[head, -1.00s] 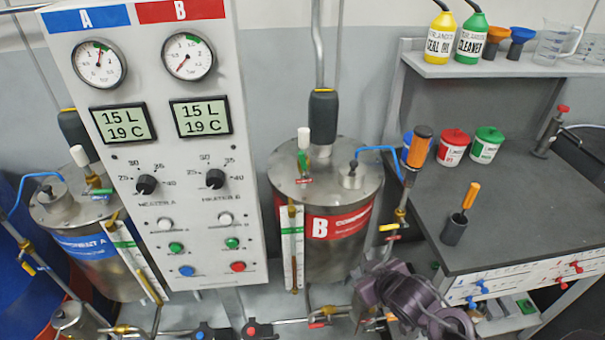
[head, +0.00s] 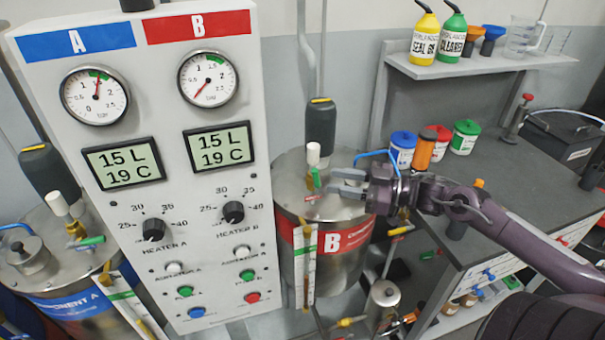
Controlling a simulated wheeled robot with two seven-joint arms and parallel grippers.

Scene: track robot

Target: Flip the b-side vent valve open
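The b-side vent valve (head: 315,177) stands on the lid of the B tank (head: 290,185), under a white cap (head: 313,153). A small green part shows upright there, with a small red part below it at the lid. I cannot tell from this view which part is the lever. My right gripper (head: 334,183) reaches in from the right over the lid. Its two grey fingers are apart and point left at the valve, just right of it. The fingers look empty, and whether they touch the valve is unclear. My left gripper is not in view.
The control panel (head: 140,210) with gauges and knobs stands close left of the valve. A grey-black cylinder (head: 320,125) on a pipe rises behind it. A blue hose (head: 375,154) runs behind my gripper. The A tank (head: 85,290) is at lower left, the workbench (head: 500,190) at right.

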